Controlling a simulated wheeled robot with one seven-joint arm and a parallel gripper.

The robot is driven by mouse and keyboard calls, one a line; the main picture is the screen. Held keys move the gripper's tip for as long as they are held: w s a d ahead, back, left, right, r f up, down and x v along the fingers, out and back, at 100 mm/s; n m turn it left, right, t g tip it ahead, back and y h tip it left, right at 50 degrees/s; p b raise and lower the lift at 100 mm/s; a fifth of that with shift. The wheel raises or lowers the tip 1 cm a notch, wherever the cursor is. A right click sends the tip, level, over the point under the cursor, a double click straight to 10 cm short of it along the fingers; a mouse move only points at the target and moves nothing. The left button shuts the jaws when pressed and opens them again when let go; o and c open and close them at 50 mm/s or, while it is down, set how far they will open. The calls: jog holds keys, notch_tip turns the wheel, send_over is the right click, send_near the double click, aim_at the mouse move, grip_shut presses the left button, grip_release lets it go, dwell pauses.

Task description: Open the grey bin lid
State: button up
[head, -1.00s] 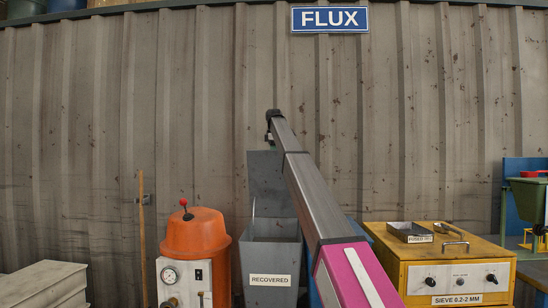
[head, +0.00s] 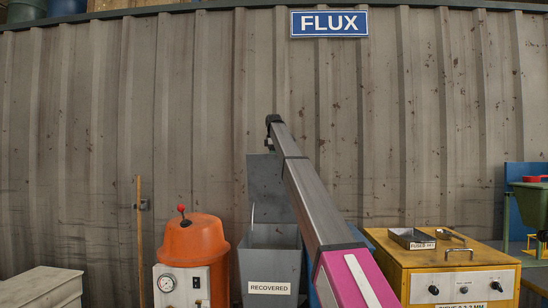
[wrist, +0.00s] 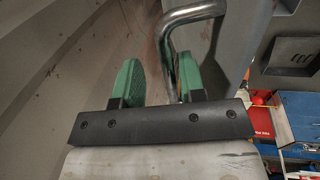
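The grey bin (head: 268,265), labelled RECOVERED, stands in the lower middle of the head view. Its grey lid (head: 264,180) stands raised at the back, and the bin's mouth is open. A thin stay runs up from the rim beside the lid. In the wrist view, my gripper (wrist: 158,78) has two green fingers spread apart. A bent metal bar handle (wrist: 170,38) comes down between them, close to the right finger and not clamped; whether it touches is unclear. In the head view, my arm hides the right part of the lid, and the fingers are not clearly visible.
An orange-topped machine (head: 193,240) with a gauge stands close left of the bin. A yellow sieve box (head: 445,275) with a tray (head: 411,238) on top stands to the right. A ribbed metal wall (head: 420,120) closes off the back.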

notch_tip(320, 180, up, 10)
jog(key=s, duration=0.2)
jog(key=shift+r, duration=0.25)
dwell(0.5)
